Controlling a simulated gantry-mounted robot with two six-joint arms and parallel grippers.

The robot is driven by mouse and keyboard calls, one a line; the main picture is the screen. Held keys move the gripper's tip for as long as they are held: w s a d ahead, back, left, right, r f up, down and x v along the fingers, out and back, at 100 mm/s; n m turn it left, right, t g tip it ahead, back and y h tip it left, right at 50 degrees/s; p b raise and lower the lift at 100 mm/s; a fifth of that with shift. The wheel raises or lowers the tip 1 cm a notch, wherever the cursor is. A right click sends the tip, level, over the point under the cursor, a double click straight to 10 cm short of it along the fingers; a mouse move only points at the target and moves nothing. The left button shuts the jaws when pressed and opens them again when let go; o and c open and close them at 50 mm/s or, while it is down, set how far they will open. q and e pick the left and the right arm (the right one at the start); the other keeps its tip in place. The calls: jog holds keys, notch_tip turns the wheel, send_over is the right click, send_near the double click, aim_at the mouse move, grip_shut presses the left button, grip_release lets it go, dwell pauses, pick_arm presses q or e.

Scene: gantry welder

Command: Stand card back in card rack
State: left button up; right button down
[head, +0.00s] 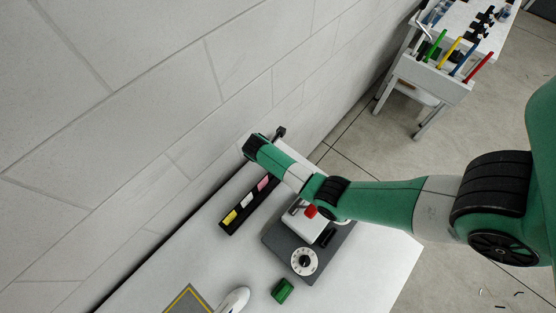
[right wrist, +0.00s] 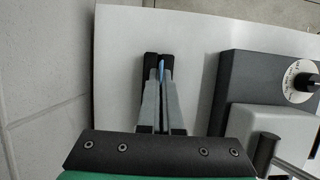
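The card rack (head: 235,219) is a long black holder on the white table, close to the wall in the head view. Yellow, white and pink cards stand in it. My right arm reaches in from the right, and its gripper (head: 279,132) is beyond the rack's far end, near the wall. In the right wrist view, the gripper's fingers (right wrist: 159,65) are close together on a thin blue card (right wrist: 162,63), seen edge-on. Most of the card is hidden by the fingers. My left gripper is not in view.
A dark-based device with a white dial (head: 304,261) stands beside the rack, partly under my right arm. A green block (head: 283,290) and a white handheld object (head: 234,300) lie on the near table. The wall (head: 140,110) bounds the left side.

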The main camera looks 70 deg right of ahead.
jog(key=shift+f+b, duration=0.95)
jog(key=shift+f, duration=0.65)
jog(key=c, duration=1)
grip_release()
jog(key=p+v, duration=0.2)
jog(key=v, duration=0.9)
jog(key=shift+r+p, duration=0.3)
jog(key=shift+a, duration=0.1)
